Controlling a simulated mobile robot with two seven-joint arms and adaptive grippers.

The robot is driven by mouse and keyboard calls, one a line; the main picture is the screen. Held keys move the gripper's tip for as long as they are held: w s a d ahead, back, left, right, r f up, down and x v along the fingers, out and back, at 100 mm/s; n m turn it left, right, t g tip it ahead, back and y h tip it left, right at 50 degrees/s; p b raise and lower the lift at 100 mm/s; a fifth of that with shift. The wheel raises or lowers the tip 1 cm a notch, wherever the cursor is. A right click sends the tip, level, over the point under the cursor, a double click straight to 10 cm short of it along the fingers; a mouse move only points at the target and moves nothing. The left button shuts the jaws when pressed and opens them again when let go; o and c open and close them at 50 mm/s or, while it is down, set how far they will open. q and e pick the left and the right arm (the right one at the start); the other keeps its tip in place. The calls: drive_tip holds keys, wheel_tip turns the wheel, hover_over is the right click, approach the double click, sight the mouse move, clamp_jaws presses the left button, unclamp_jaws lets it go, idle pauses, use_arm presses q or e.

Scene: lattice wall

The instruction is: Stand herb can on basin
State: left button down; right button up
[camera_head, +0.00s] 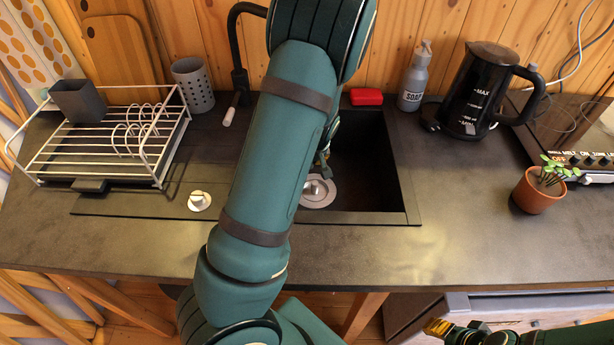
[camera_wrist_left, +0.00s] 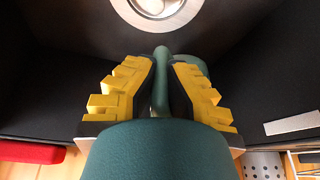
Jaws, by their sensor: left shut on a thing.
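The dark basin (camera_head: 375,185) is sunk into the counter, with a round metal drain (camera_head: 319,191) in its floor. The drain also shows at the top of the left wrist view (camera_wrist_left: 160,8). My left gripper (camera_wrist_left: 162,72) is over the basin, its yellow fingers shut on a narrow teal-green thing (camera_wrist_left: 160,85), probably the herb can. Most of it is hidden behind the fingers. In the head view my left arm covers the basin's left part, and the can cannot be made out. My right gripper (camera_head: 440,328) is low at the bottom right; its jaws are unclear.
A black tap (camera_head: 238,60) stands behind the basin. A red block (camera_head: 366,97), soap bottle (camera_head: 414,77) and black kettle (camera_head: 480,92) stand at the back. A potted plant (camera_head: 535,195) is at right. A dish rack (camera_head: 110,150) and holed holder (camera_head: 194,84) are at left.

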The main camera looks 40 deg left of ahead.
use_arm(q)
wheel_tip(320, 180, down, 7)
drive_tip(key=shift+r+b, duration=0.2)
drive_tip(key=shift+b, duration=0.6)
drive_tip(key=shift+f, duration=0.1)
drive_tip(key=c, duration=1.1)
unclamp_jaws()
drive_tip(key=shift+c, duration=0.2)
drive_tip(key=p+v, duration=0.4)
drive_tip(key=v, duration=0.8)
